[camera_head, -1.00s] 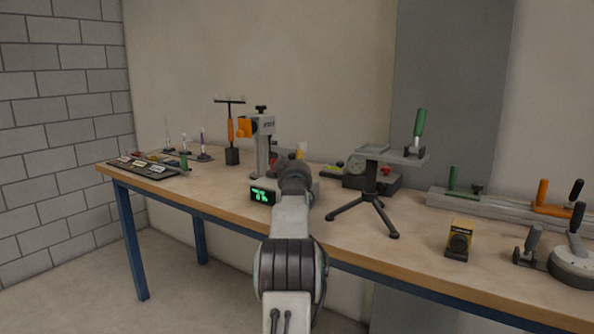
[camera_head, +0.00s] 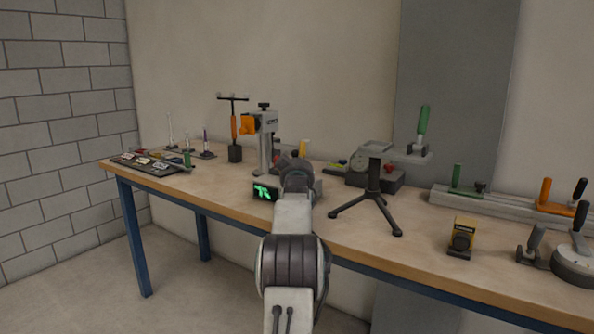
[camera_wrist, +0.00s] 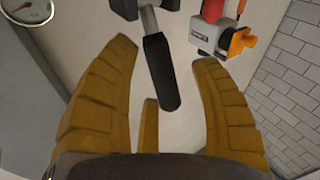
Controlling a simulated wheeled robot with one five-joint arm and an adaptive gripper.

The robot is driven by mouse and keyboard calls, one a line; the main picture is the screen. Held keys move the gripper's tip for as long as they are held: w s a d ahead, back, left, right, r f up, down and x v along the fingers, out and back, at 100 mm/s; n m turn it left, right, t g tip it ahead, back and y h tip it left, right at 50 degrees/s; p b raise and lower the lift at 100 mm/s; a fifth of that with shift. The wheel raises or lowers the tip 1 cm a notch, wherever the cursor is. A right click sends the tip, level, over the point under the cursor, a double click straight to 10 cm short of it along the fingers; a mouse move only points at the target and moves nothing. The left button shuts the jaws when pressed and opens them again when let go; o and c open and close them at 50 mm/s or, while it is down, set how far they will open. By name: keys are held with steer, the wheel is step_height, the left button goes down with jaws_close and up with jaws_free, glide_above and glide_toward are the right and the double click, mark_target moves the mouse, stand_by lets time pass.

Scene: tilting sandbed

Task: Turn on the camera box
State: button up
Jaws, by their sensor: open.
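A small yellow and black box (camera_head: 462,236) with a round dark front stands near the front edge of the bench, right of the tripod (camera_head: 374,190). It looks like the camera box; its label is too small to read. A dark rounded bar (camera_wrist: 160,70) appears in the gap; contact cannot be told. In the head view my arm hides most of the gripper, left of the tripod and apart from the yellow box. The yellow box is not seen in the wrist view.
Other clamps stand at the right. Bare bench lies between the tripod and yellow box.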

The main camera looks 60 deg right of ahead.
steer(key=v, duration=1.1)
steer(key=shift+a, duration=0.25)
stand_by(0.6)
